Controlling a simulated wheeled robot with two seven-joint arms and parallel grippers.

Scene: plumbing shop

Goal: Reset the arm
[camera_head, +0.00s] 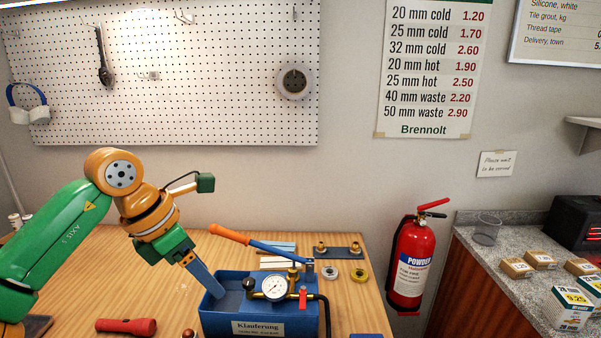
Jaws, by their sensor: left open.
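My left arm, green and orange, comes in from the left over the wooden workbench (105,262). Its left gripper (213,292) points down and to the right. Its fingers overlap in the picture the left end of a blue box-shaped test pump (258,325); I cannot tell whether they touch it. The fingers are seen edge-on, with nothing visible held in them. The pump carries a round gauge (274,288), a red valve handle (303,299) and a lever with an orange grip (229,234). My right gripper is not in view.
A red torch (127,326) lies at the bench's front left. Bench space behind the arm is clear.

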